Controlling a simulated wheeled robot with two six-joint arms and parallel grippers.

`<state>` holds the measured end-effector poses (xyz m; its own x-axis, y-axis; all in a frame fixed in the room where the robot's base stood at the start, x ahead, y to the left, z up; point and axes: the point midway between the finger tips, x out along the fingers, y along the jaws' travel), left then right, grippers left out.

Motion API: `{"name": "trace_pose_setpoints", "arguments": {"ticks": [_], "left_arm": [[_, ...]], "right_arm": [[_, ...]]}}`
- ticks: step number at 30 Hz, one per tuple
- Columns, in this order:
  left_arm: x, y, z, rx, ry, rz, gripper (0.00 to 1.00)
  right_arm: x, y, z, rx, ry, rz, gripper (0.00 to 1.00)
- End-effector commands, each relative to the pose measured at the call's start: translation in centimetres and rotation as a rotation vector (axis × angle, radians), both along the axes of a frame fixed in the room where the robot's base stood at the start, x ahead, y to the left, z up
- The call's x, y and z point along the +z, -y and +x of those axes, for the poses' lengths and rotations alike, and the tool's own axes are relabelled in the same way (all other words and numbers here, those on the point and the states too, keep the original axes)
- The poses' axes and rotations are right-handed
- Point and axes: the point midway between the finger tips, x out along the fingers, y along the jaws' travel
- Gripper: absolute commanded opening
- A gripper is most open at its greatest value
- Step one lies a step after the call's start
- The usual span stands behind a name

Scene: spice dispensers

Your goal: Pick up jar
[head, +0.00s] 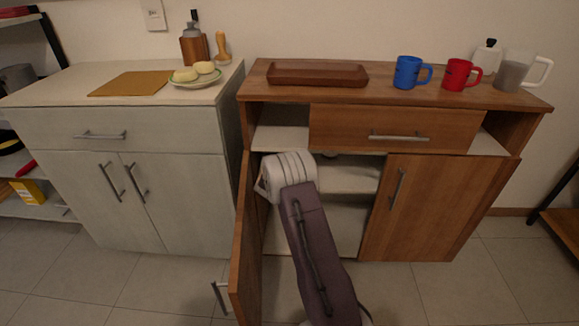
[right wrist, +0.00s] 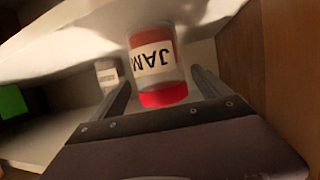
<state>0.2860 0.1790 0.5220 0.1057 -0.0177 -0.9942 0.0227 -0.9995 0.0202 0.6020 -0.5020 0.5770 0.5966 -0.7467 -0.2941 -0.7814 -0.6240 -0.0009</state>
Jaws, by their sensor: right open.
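The jar (right wrist: 158,94) is a small glass with red contents and a white label that reads JAM, upside down in the right wrist view. It stands inside the cabinet. My right gripper (right wrist: 162,80) is open, with one finger on each side of the jar; whether the fingers touch it I cannot tell. In the head view my right arm reaches into the open left side of the wooden cabinet, and its fingers and the jar are hidden there. My left gripper is not in view.
The open cabinet door (head: 243,245) stands just left of my right arm. A pale shelf (head: 348,179) lies inside. Another small labelled container (right wrist: 107,75) and a green object (right wrist: 12,101) stand farther left in the wrist view. A blue mug (head: 407,72) and red mug (head: 456,75) stand on top.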

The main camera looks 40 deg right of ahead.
Motion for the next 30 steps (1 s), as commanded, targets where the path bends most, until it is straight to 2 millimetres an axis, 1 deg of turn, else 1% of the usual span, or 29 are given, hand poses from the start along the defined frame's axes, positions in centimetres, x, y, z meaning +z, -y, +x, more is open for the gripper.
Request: {"name": "trace_pose_setpoints", "arguments": {"ticks": [1,3,7,14,17,18,20,21,23,30], "left_arm": [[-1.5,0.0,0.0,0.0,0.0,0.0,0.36],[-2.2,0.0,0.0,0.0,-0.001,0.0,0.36],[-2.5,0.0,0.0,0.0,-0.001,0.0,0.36],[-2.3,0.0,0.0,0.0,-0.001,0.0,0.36],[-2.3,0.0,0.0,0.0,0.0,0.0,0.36],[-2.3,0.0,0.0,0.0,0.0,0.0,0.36],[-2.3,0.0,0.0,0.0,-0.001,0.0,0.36],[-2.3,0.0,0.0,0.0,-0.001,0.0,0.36],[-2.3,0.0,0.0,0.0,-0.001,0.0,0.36],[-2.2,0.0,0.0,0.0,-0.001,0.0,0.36]], "right_arm": [[-1.0,0.8,0.6,-0.002,0.005,-0.002,0.87],[-1.1,1.7,1.4,-0.002,0.003,0.0,0.87],[-1.2,2.8,2.3,0.0,0.001,-0.001,0.87],[-1.1,2.9,2.4,0.001,-0.001,0.0,0.87],[-1.1,2.9,2.4,0.001,0.0,0.0,0.62],[-1.1,2.9,2.4,0.001,0.0,0.0,0.51],[-1.1,2.9,2.4,0.001,0.0,0.0,0.34],[-1.1,2.9,2.4,0.001,0.0,0.0,0.23],[-1.1,2.9,2.4,0.001,0.0,0.0,0.06],[-0.9,2.9,2.4,0.001,0.001,-0.001,0.06]]}}
